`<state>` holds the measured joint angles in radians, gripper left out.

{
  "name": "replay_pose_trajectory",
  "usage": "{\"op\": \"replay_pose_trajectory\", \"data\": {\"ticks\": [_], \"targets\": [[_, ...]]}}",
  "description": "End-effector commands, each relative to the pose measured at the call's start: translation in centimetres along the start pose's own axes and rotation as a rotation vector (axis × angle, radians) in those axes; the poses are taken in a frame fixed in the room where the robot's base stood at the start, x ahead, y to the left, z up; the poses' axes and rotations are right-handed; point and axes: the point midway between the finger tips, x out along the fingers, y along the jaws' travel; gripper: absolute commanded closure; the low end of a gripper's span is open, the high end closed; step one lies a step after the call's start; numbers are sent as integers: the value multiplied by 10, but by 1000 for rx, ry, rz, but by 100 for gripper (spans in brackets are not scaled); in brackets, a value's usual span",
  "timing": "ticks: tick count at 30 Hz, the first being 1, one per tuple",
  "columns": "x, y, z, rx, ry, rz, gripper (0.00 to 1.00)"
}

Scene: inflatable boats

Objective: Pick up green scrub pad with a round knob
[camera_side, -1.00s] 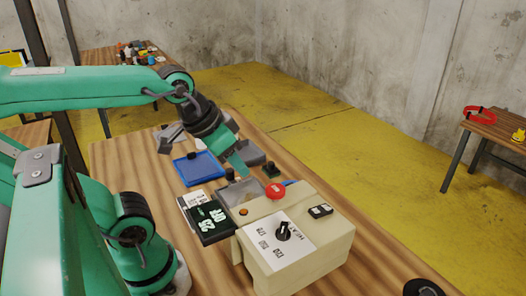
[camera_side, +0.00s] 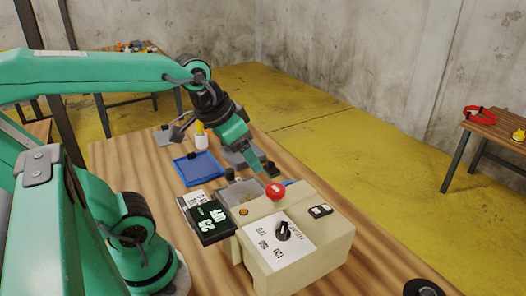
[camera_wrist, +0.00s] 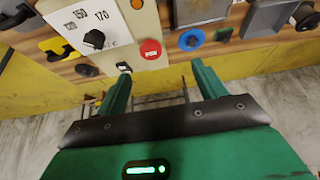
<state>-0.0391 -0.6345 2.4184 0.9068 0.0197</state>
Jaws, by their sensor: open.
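The green scrub pad (camera_side: 275,190) lies on the table behind the red button, and its dark knob (camera_side: 270,168) points up. In the wrist view a small dark green pad with a knob (camera_wrist: 223,34) shows at upper right, beyond the right fingertip. My gripper (camera_side: 256,161) is over the table just behind and left of the pad in the side view, pointing down and right. Its fingers are apart and empty in the wrist view (camera_wrist: 161,70). The side view does not show clearly how high the fingertips are above the pad.
A beige control box (camera_side: 325,248) with a red button (camera_side: 275,192) and dial stands close in front.

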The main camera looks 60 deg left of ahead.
Motion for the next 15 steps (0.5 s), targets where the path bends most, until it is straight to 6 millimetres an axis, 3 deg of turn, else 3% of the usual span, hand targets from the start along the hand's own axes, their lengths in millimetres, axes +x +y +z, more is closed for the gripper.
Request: {"op": "replay_pose_trajectory", "data": {"ticks": [15], "targets": [[42, -47, -76, -57, -144, -42, 30]]}}
